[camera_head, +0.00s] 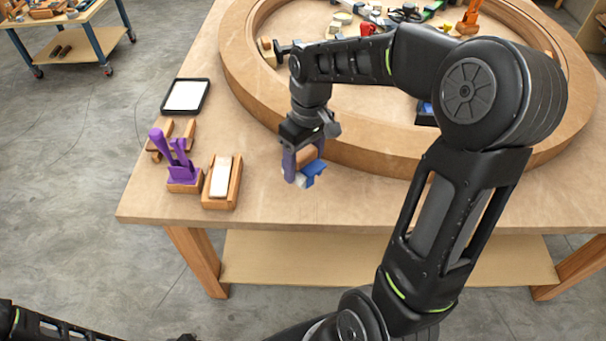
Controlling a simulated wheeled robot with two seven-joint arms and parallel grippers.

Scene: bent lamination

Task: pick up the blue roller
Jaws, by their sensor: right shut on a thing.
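The blue roller (314,170) is at my right gripper, near the outer front of the large wooden ring. Its blue part shows below and right of the fingers, beside a small brown wooden part. My right gripper (303,167) points down and is shut on the blue roller. The fingers partly hide it, and I cannot tell whether it touches the tabletop. Only a dark part of my left arm shows at the bottom left; my left gripper is out of view.
The ring (385,145) fills much of the wooden table (270,210), with several small objects inside. At the left stand a purple tool (178,160), a wooden block with a white top (222,180) and a black-rimmed tray (186,95). The front strip is mostly clear.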

